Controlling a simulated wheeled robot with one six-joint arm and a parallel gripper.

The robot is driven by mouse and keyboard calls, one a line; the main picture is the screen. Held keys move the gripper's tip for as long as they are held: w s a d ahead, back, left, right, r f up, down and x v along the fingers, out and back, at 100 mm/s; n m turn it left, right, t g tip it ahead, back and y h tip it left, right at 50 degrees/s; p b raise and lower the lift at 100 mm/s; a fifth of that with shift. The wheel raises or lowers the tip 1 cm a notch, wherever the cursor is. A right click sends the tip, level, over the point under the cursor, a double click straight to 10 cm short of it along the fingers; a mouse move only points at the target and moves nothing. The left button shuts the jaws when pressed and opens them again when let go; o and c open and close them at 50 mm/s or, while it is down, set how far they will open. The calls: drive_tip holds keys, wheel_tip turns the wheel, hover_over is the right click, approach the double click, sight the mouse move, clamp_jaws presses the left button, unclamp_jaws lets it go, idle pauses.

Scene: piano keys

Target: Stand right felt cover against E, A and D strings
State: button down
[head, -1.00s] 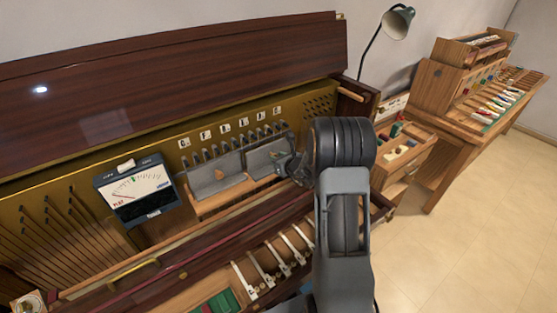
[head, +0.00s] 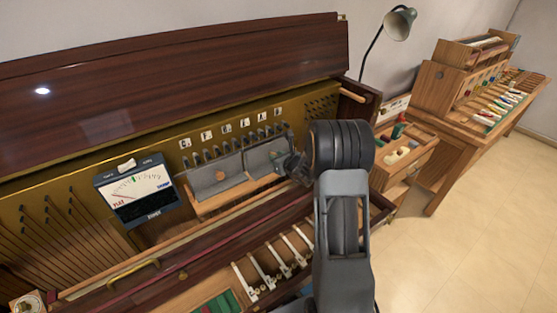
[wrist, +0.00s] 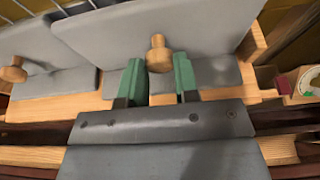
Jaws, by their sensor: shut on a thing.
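The right felt cover (head: 264,157) is a grey panel with a wooden knob. It stands leaning back at the right end of a wooden ledge, in front of the strings and below the letter labels. In the wrist view the cover (wrist: 120,35) fills the top middle. My gripper (wrist: 159,74) has its green fingertips on either side of the cover's knob (wrist: 157,52) and is shut on the cover. In the head view my gripper (head: 281,162) is at the cover's right side. The cover hides the strings behind it, so I cannot tell whether it touches them.
The left felt cover (head: 213,178) stands just left of the right one on the ledge (head: 208,207). A tuning meter (head: 138,192) is farther left. Piano keys (head: 268,270) lie below in front. A lamp (head: 398,23) and a drawer unit (head: 408,150) are at right.

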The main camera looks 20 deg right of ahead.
drive_tip(key=shift+w+a+b, duration=0.15)
drive_tip(key=shift+w+b, duration=0.15)
drive_tip(key=shift+w, duration=0.55)
drive_tip(key=c, duration=0.8)
unclamp_jaws()
drive_tip(key=shift+s, duration=0.1)
drive_tip(key=shift+f+v, duration=0.2)
drive_tip(key=shift+v, duration=1.85)
drive_tip(key=shift+f+v, duration=0.2)
drive_tip(key=shift+v, duration=1.85)
